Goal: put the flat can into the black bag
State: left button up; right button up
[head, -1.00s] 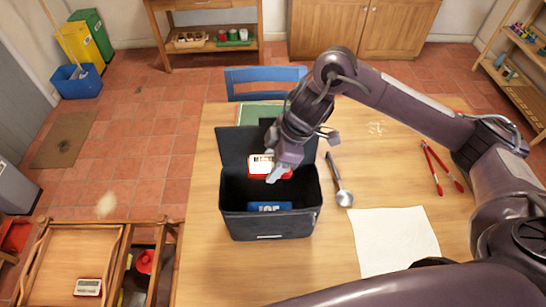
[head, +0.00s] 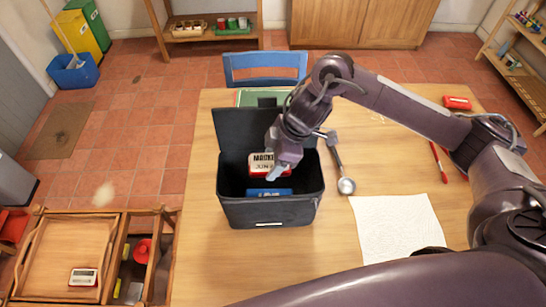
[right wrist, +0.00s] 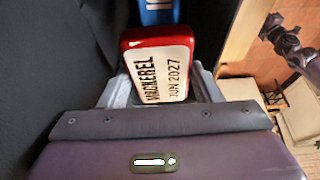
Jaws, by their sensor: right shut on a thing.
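The flat can (head: 261,161) is red with a white label that reads "MACKEREL JUN 2027" in the right wrist view (right wrist: 160,66). My right gripper (head: 274,170) is shut on it, with a finger on each side of the can in the right wrist view (right wrist: 160,88). The black bag (head: 266,213) stands on the table with its lid open at the back. The can is held over the bag's opening, at or a little below rim level; its exact depth is hard to tell. My left gripper is out of view.
A blue pack (head: 268,192) lies inside the bag near its front wall. A ladle (head: 346,185), a white cloth (head: 397,232), red tongs (head: 439,162) and a red box-like item (head: 457,103) lie on the table (head: 205,255) to the right. A wooden tray (head: 62,250) stands at left.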

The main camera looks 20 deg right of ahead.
jog(key=o, duration=1.1)
jog(key=shift+o, duration=0.2)
jog(key=shift+r, duration=0.1)
jog(key=shift+d+r, duration=0.15)
jog(key=shift+r, duration=0.15)
jog(key=v, duration=0.7)
jog(key=shift+s, duration=0.15)
jog(key=shift+f, duration=0.1)
